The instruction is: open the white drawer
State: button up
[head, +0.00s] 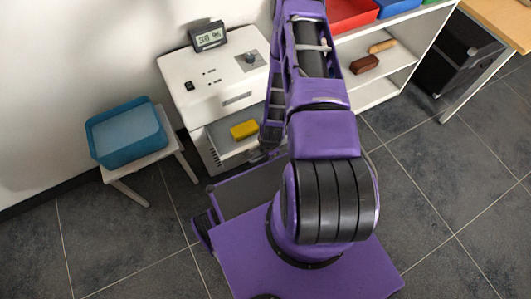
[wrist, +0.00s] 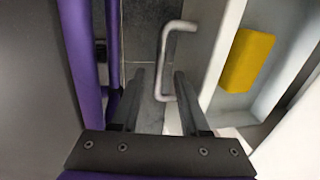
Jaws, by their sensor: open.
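The white drawer (head: 218,130) stands pulled out from the white cabinet in the head view, and its inside is visible. A yellow block (head: 244,129) lies in it; the block also shows in the wrist view (wrist: 247,60). The drawer's front panel (wrist: 219,45) carries a pale bar handle (wrist: 164,50) in the wrist view. My gripper (wrist: 160,75) is open, its two dark fingers apart, with the handle's lower end between them in the picture. I cannot tell whether a finger touches the handle. In the head view my arm partly hides the gripper and the drawer front.
A digital display (head: 209,37) stands on the white cabinet (head: 185,70). A blue bin (head: 126,133) sits on a white stool (head: 162,155) to the left. A white shelf (head: 402,57) with bins stands right of my arm. Tiled floor (head: 440,190) is clear at right.

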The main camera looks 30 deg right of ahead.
jog(key=shift+r, duration=0.1)
jog(key=s+r+p, duration=0.3)
jog(key=r, duration=1.4)
jog(key=shift+s+d, duration=0.1)
